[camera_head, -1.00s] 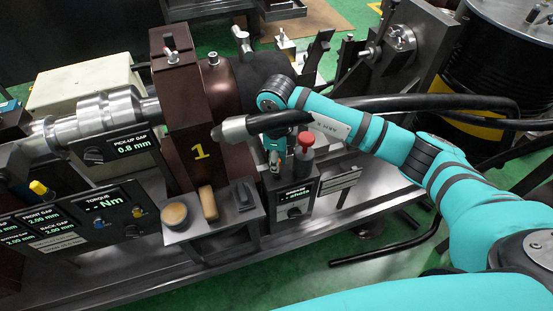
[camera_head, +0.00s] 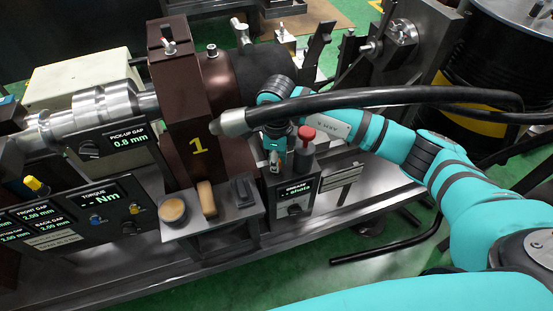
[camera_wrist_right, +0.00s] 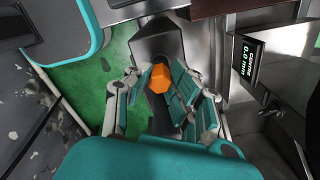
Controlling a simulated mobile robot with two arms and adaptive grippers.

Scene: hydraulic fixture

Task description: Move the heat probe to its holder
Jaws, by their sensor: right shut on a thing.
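My right gripper (camera_head: 276,160) is low beside the brown block marked 1, just left of the red-topped bottle. In the right wrist view my right gripper (camera_wrist_right: 160,98) is shut on a dark piece with an orange hexagonal end, which I take to be the heat probe (camera_wrist_right: 158,78). The teal pads flank it and hide most of its body. I cannot tell which part is the holder. My left gripper is not in view.
A thick black hose with a grey tip (camera_head: 234,122) crosses above my right forearm, its tip by the brown block (camera_head: 190,105). A red-topped bottle (camera_head: 306,145) stands on the grease panel's box (camera_head: 294,194). A small shelf (camera_head: 205,221) holds a round pad and blocks.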

